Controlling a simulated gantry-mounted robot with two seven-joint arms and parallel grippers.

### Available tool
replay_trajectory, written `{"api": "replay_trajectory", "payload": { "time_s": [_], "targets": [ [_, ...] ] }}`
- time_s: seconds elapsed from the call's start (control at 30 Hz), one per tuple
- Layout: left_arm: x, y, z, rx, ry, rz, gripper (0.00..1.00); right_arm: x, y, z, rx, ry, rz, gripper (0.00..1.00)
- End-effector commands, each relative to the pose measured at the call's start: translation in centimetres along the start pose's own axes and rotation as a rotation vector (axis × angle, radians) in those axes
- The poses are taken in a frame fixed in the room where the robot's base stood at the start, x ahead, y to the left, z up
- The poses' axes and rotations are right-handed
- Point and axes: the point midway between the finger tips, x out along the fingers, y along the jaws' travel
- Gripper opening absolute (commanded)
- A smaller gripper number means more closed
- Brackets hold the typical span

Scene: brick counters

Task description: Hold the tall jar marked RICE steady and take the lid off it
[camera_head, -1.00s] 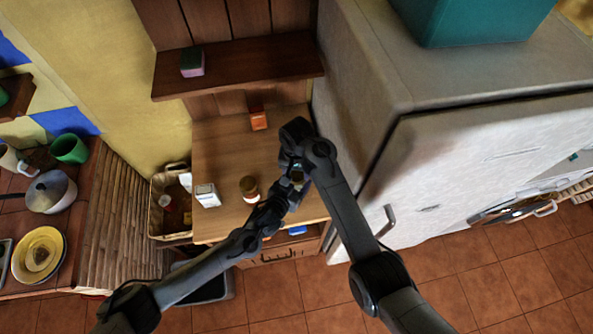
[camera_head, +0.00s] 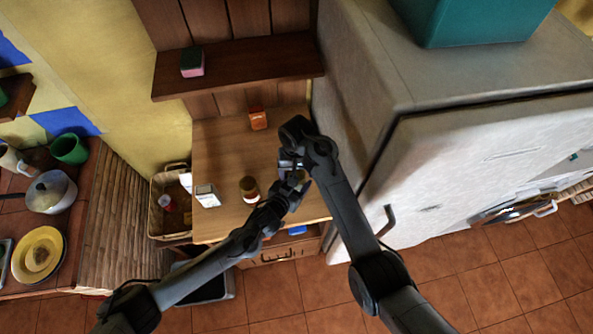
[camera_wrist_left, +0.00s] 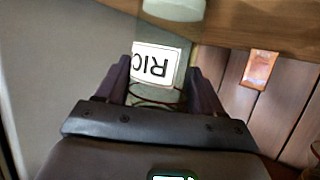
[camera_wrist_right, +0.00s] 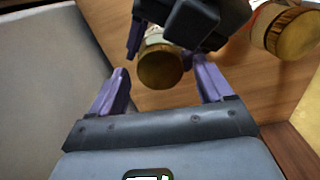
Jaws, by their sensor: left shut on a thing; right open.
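The RICE jar shows in the left wrist view by its white label (camera_wrist_left: 157,65), upside down and partly cut off, between the fingers of my left gripper (camera_wrist_left: 158,88). My left gripper is shut on the jar. In the right wrist view the jar's round brown lid (camera_wrist_right: 160,69) is on its top, with the dark left gripper close beside it. My right gripper (camera_wrist_right: 160,86) is open, its fingers apart on either side of the lid and short of it. In the head view, my left gripper (camera_head: 301,180) and right gripper (camera_head: 291,163) crowd together and mostly hide the jar.
Another brown-lidded jar (camera_head: 249,188) stands close to the left; its lid also shows in the right wrist view (camera_wrist_right: 297,36). A white box (camera_head: 207,195) and an orange packet (camera_head: 258,119) are on the wooden counter (camera_head: 225,150). The fridge (camera_head: 470,170) rises close on the right.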

Motion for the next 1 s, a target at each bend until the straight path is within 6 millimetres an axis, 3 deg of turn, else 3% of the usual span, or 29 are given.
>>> {"api": "replay_trajectory", "payload": {
  "time_s": [0.3, 0.63, 0.67, 0.83, 1.0],
  "targets": [
    [0.0, 0.0, 0.0, 0.000, 0.000, 0.000, 0.00, -3.5, 0.0, 0.0, 0.001, 0.002, -0.002, 0.80],
    [0.0, 0.0, 0.0, 0.000, 0.000, 0.000, 0.00, -4.0, 0.0, 0.0, 0.000, 0.000, 0.000, 0.80],
    [0.0, 0.0, 0.0, 0.000, 0.000, 0.000, 0.69, -4.0, 0.0, 0.0, 0.000, 0.000, 0.000, 0.80],
    [0.0, 0.0, 0.0, 0.000, 0.000, 0.000, 0.95, -4.0, 0.0, 0.0, 0.000, 0.000, -0.001, 0.80],
    [0.0, 0.0, 0.0, 0.000, 0.000, 0.000, 0.97, -4.0, 0.0, 0.0, 0.000, 0.001, 0.000, 0.80]
  ]
}}
